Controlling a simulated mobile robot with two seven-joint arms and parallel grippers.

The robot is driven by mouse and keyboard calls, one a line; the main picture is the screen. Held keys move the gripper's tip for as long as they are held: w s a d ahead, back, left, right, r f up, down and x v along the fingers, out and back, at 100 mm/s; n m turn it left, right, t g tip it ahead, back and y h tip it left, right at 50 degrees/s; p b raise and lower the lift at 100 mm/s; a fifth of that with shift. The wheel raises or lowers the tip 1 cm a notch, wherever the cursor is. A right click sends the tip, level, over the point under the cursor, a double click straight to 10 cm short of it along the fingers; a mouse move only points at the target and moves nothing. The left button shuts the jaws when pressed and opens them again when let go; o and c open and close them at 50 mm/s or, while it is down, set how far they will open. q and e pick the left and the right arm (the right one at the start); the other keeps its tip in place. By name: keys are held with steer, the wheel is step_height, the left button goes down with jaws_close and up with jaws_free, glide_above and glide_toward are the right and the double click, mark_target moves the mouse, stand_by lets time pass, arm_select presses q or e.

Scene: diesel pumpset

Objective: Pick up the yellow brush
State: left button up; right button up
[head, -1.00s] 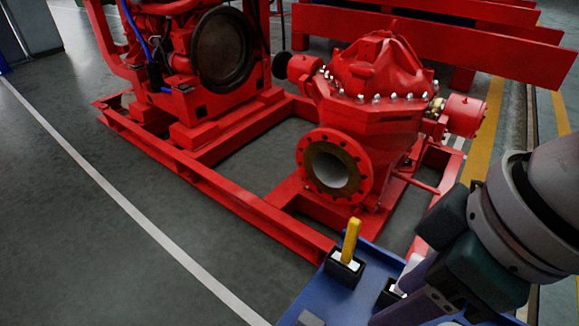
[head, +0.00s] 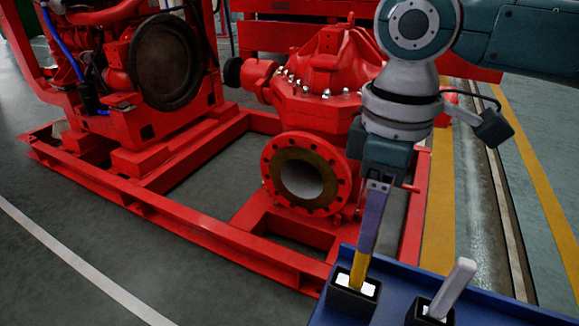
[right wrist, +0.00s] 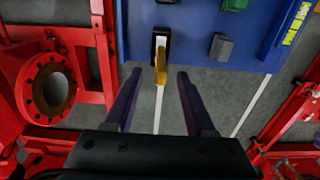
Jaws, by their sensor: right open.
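The yellow brush (head: 359,268) stands upright in a black holder (head: 341,298) on the blue tray (head: 398,263). Its yellow handle also shows in the right wrist view (right wrist: 161,66), end-on and between my fingers. My right gripper (head: 370,235) is open, pointing down over the handle. In the right wrist view its two purple fingers (right wrist: 158,76) lie on either side of the handle, with a visible gap each side. In the head view the fingers overlap the upper handle. Whether they touch it is not clear there. My left gripper is not in view.
A second black holder (head: 428,314) with a white-handled item (head: 457,283) stands right of the brush. A grey block (right wrist: 221,47) and a green thing (right wrist: 235,4) lie on the tray. The red pump (head: 315,120) and its frame (head: 190,226) stand close behind.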

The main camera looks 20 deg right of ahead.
mark_target(360, 269)
step_height(360, 269, down, 4)
steer(key=shift+r+b, duration=0.25)
steer(key=shift+b, duration=0.15)
steer(key=shift+c, duration=0.2)
jaws_close()
